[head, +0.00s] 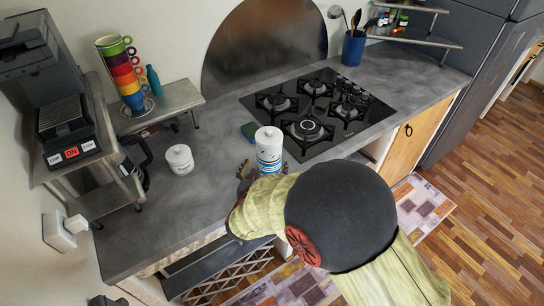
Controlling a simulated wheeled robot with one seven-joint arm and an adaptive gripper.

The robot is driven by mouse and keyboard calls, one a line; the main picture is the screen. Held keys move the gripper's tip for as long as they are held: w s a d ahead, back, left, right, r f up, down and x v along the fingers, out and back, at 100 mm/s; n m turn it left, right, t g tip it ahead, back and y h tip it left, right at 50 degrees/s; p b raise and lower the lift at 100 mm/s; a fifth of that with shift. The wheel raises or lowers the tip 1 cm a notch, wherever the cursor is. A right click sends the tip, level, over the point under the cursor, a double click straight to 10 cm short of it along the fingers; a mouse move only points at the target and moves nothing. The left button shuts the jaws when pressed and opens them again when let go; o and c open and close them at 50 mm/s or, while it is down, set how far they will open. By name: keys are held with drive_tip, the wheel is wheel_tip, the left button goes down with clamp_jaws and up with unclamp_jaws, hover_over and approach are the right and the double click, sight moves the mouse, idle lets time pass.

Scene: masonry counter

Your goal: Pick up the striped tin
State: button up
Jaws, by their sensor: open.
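The striped tin (269,143) is a white cylinder with blue bands and a white lid. It stands upright on the grey counter, just left of the hob's front corner. My gripper (256,170) is open, low at the tin's front left side. My arm hides most of the gripper and the tin's base. I cannot tell whether the fingers touch the tin or how far they reach around it.
A green and blue sponge (250,131) lies behind the tin. The black gas hob (320,110) is to the right. A metal shelf (160,107) bears stacked mugs (121,68). Counter between jar and tin is clear.

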drive_tip(key=shift+w+d+f, duration=0.2)
drive_tip(key=shift+w, duration=0.3)
drive_tip(key=x, duration=0.2)
drive_tip(key=b+x, duration=0.1)
drive_tip(key=x, duration=0.3)
drive_tip(key=shift+w+a+r+b, duration=0.1)
drive_tip(key=shift+w+r+b, duration=0.05)
drive_tip(key=shift+r+b, duration=0.15)
drive_tip(key=shift+c, duration=0.5)
drive_tip(key=c, duration=1.3)
drive_tip(key=shift+r, duration=0.1)
drive_tip(key=shift+c, duration=0.2)
